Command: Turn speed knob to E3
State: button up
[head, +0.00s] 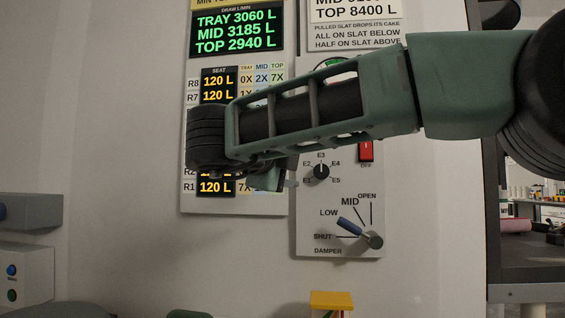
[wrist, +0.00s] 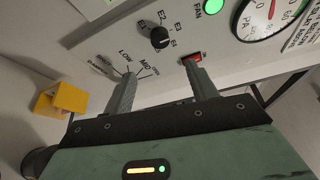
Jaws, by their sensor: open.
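The speed knob (head: 321,171) is a small black knob on the light grey control panel (head: 310,240), with the marks E1 to E5 around it. It also shows in the wrist view (wrist: 160,38), beyond the fingertips. I cannot tell for sure which mark its pointer faces. My gripper (head: 287,182) is just left of the knob in the head view. In the wrist view my gripper (wrist: 161,73) is open, its two fingers apart with nothing between them, and the knob is ahead of the gap.
Below the knob, a damper lever with a blue handle (head: 349,226) points toward LOW. A red switch (head: 365,148) is right of the knob, close to a fingertip in the wrist view. A round gauge (wrist: 265,14) and green fan lamp (wrist: 213,6) are nearby.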

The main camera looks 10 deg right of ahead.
jog(key=shift+v, duration=2.05)
jog(key=w+a+f+n+t+y, duration=0.1)
jog(key=a+f+n+t+y, duration=0.35)
jog(key=a+n+y, duration=0.85)
jog(key=s+f+n+g+y, duration=0.3)
jog(key=s+f+n+g, duration=0.15)
jog(key=f+n, duration=0.4)
jog(key=s+f+n+g+y, duration=0.35)
jog(key=s+f+n, duration=0.3)
jog(key=f, duration=0.25)
jog(key=s+d+f+n+g+h, duration=0.8)
jog(key=s+d+f+g, duration=0.2)
jog(key=s+d+f, duration=0.85)
notch_tip(320, 180, up, 14)
jog(key=p, duration=1.4)
jog(key=shift+s+r, duration=0.15)
jog(key=shift+s, duration=0.3)
